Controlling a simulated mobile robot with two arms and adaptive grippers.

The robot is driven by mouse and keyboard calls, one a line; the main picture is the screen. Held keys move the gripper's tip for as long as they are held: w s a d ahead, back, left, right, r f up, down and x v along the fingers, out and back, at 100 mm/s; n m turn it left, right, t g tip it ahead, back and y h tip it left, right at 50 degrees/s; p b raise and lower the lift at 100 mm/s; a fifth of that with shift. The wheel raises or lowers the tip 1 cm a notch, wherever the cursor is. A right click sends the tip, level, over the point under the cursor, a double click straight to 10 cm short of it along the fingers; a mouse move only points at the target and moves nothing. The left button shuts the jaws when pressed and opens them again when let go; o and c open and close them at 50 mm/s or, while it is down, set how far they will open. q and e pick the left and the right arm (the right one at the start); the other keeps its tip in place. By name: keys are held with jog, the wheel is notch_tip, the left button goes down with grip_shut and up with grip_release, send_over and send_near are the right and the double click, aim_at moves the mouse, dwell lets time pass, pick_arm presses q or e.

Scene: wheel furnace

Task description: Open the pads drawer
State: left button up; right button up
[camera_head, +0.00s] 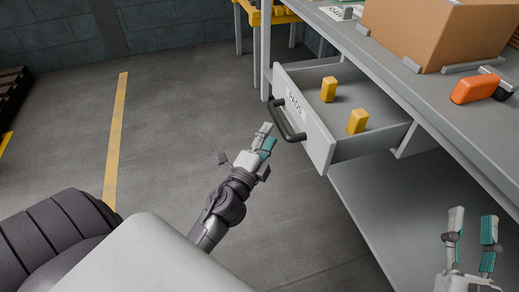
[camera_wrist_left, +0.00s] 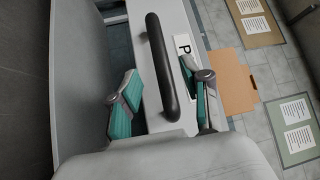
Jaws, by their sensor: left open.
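The pads drawer (camera_head: 318,146) is pulled well out of the grey workbench in the head view. Its label reads PADS, and two yellow blocks, one farther back (camera_head: 328,89) and one nearer (camera_head: 358,121), stand inside. A dark bar handle (camera_head: 285,120) is on its front; it also shows in the left wrist view (camera_wrist_left: 162,65). My left gripper (camera_head: 266,138) is open just in front of the handle. In the left wrist view the handle appears between the spread fingers; I cannot tell whether they touch it. My right gripper (camera_head: 472,224) is open and empty at the lower right.
The workbench top (camera_head: 400,80) carries a cardboard box (camera_head: 420,30) and an orange object (camera_head: 475,89). A lower shelf (camera_head: 375,195) lies under the drawer. Yellow-framed furniture (camera_head: 270,15) stands behind. The grey floor left of the drawer is clear, with a yellow line (camera_head: 116,130).

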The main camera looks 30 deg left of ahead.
pick_arm(q)
jog(key=s, duration=0.5)
jog(key=shift+s+d+f, duration=0.3)
jog(key=shift+d+f, duration=0.1)
